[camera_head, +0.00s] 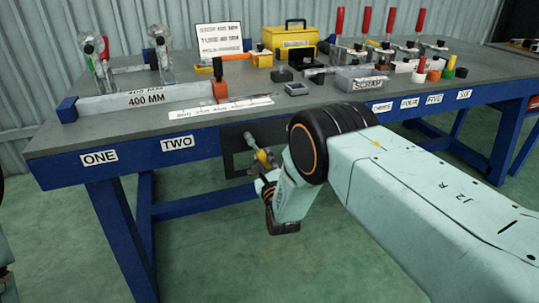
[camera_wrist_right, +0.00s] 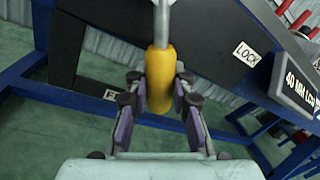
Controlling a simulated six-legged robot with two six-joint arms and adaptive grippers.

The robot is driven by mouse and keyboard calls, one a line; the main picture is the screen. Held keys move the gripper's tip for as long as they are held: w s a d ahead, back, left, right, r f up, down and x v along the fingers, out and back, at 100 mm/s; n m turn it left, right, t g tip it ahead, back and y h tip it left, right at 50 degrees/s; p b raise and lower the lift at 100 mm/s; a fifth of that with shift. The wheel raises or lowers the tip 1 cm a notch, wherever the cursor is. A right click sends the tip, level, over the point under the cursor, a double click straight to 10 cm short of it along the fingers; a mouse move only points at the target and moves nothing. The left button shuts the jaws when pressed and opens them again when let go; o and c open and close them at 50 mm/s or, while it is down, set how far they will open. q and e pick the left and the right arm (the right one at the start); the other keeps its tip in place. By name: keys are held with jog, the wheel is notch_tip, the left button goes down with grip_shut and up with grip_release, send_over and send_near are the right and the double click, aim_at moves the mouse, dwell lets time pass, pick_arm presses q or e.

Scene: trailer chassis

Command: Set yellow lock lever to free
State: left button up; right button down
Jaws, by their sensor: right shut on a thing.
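The yellow lock lever (camera_head: 263,157) is at the table's front, below the top, against a dark panel (camera_head: 232,147). In the right wrist view its yellow grip (camera_wrist_right: 160,68) hangs from a pale metal rod (camera_wrist_right: 163,17). My right gripper (camera_wrist_right: 162,92) is shut on the yellow grip, with one purple-padded finger on each side. In the head view the right gripper (camera_head: 266,176) is partly hidden by its own wrist. A LOCK label (camera_wrist_right: 246,54) is on the dark panel, right of the lever in the wrist view. My left gripper is not in view.
The blue-framed table (camera_head: 110,172) carries a yellow toolbox (camera_head: 290,38), red-handled clamps (camera_head: 365,22) and a 400 MM bar (camera_head: 150,97). The table's blue beams (camera_wrist_right: 55,95) run close to the gripper. Green floor (camera_head: 195,250) is clear at the front left.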

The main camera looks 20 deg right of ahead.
jog(key=shift+s+a+f+m+g+p, duration=0.15)
jog(key=shift+a+f+m+p, duration=0.15)
jog(key=shift+a+m, duration=0.5)
jog(key=shift+w+a+f+m+g+p, duration=0.1)
jog(key=shift+a+f+m+g+p, duration=0.2)
jog(key=shift+m, duration=0.8)
jog(key=shift+s+a, duration=0.1)
jog(key=shift+a, duration=0.05)
jog(key=c, duration=1.1)
grip_release()
jog(key=shift+r, duration=0.15)
jog(key=s, duration=0.5)
jog(key=s+a, duration=0.1)
jog(key=s, duration=0.1)
jog(key=shift+s, duration=0.15)
